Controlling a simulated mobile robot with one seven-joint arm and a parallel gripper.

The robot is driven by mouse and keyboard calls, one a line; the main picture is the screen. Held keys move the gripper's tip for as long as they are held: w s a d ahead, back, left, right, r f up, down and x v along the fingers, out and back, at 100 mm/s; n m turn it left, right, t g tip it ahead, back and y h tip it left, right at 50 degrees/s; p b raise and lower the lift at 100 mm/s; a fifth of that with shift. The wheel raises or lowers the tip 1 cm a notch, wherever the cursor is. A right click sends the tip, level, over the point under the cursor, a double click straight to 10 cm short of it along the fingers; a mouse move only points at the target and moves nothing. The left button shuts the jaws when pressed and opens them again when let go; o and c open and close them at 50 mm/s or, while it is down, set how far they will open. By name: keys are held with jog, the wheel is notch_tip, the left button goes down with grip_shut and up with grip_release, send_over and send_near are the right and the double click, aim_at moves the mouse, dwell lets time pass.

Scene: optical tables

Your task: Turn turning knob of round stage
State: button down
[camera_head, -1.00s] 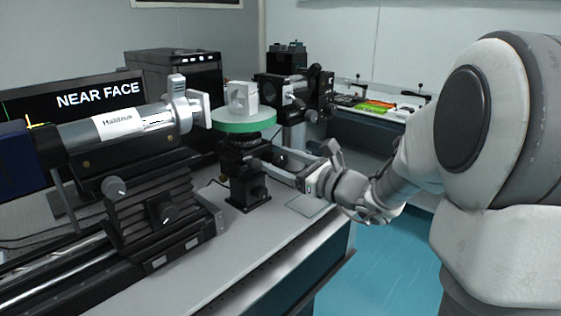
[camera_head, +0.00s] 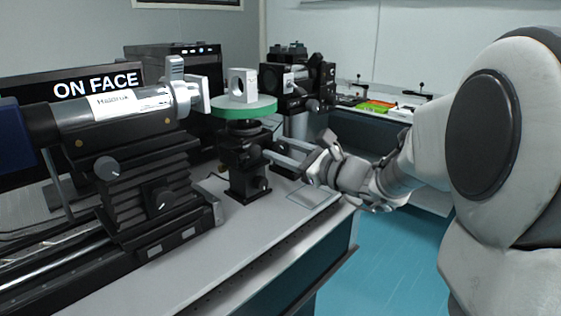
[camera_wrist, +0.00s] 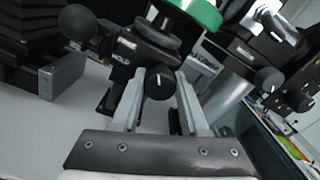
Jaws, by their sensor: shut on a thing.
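The round stage (camera_head: 243,110) has a green disc top and carries a white block (camera_head: 241,86) with a round hole. It stands on a black post-like mount on the left table; part of the green rim shows in the wrist view (camera_wrist: 203,13). My gripper (camera_wrist: 160,76) is shut on the knob, a pale finger on either side. In the head view my gripper (camera_head: 268,152) reaches the mount from the right, and the fingers largely hide the knob.
A silver barrel instrument (camera_head: 120,115) on a black knobbed carriage (camera_head: 150,190) faces the stage from the left. A display (camera_head: 95,85) reads "ON FACE". Black optics (camera_head: 297,87) stand close behind the stage.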

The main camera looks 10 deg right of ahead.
jog(key=shift+n, duration=0.4)
jog(key=shift+c, duration=2.1)
grip_release()
jog(key=shift+s, duration=0.1)
jog(key=p+v, duration=0.2)
jog(key=v, duration=1.5)
jog(key=shift+d+f+p, duration=0.1)
jog(key=shift+p, duration=0.2)
